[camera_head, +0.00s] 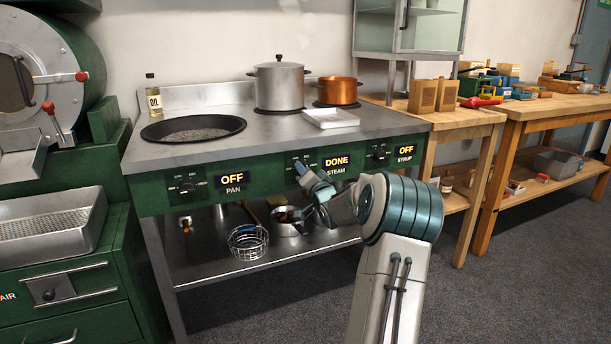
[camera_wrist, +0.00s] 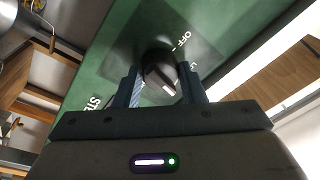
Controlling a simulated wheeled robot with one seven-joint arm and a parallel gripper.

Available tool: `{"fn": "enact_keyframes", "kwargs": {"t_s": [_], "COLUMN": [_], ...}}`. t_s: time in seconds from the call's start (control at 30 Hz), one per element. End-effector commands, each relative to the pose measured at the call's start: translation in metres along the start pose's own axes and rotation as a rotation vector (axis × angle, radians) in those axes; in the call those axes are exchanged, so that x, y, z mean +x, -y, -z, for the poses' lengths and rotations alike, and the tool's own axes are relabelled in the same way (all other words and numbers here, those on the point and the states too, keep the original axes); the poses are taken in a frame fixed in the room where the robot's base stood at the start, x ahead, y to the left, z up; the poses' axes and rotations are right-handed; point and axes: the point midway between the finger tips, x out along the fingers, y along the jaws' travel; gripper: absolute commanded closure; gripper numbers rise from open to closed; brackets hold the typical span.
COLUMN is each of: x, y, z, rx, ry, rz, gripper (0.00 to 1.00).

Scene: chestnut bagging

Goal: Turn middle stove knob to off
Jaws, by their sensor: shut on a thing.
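The middle stove knob (camera_wrist: 160,74) is black and round with a pale pointer mark. It sits on the stove's green front panel (camera_wrist: 105,72), with "OFF" printed beside its dial. My gripper (camera_wrist: 170,88) has one finger on each side of the knob and is shut on it. In the head view, my gripper (camera_head: 301,168) reaches the panel at the middle dial and partly hides it. The display (camera_head: 337,161) right of that dial reads "DONE", above the label "STEAM".
The left knob (camera_head: 187,187) has a display reading "OFF" for PAN. The right knob (camera_head: 380,153) has one reading "OFF" for SYRUP. A steel pot (camera_head: 280,84), a copper pot (camera_head: 337,91) and a black pan (camera_head: 194,128) stand on top. A wire basket (camera_head: 248,243) is on the shelf below.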

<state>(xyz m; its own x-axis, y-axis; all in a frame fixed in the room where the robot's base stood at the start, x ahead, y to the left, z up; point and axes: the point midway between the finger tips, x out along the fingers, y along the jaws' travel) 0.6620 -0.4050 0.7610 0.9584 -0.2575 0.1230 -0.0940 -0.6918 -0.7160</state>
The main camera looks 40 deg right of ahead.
Motion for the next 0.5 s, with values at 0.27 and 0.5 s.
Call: {"fn": "enact_keyframes", "kwargs": {"t_s": [0.27, 0.5], "x": [-0.0001, 0.0], "y": [-0.0013, -0.0016], "z": [-0.0012, -0.0006], "rx": [-0.26, -0.486], "ry": [0.021, 0.037], "rz": [0.027, 0.052], "gripper": [0.86, 0.86]}}
